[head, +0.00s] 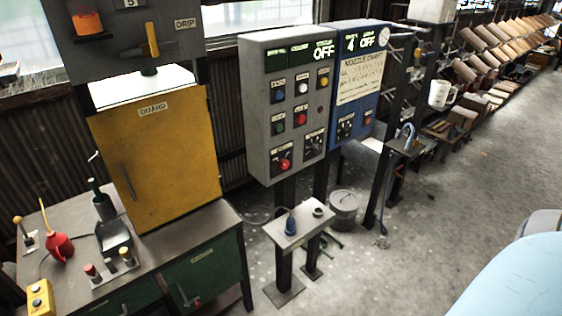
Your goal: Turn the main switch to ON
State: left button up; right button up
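A grey control cabinet (262,130) stands upright on posts near the middle of the head view. The small labels are too blurred to tell which one is the main switch. Neither of my grippers is in view, and nothing touches the cabinet.
A blue cabinet (383,92) with a nozzle chart stands right beside the grey one. A small stand (290,232) and a bucket (343,208) stand below. A yellow guard (160,165) on a workbench is at left. Open floor (420,255) lies at right.

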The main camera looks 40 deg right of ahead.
aim_at(283, 164)
jog(key=z, duration=1.25)
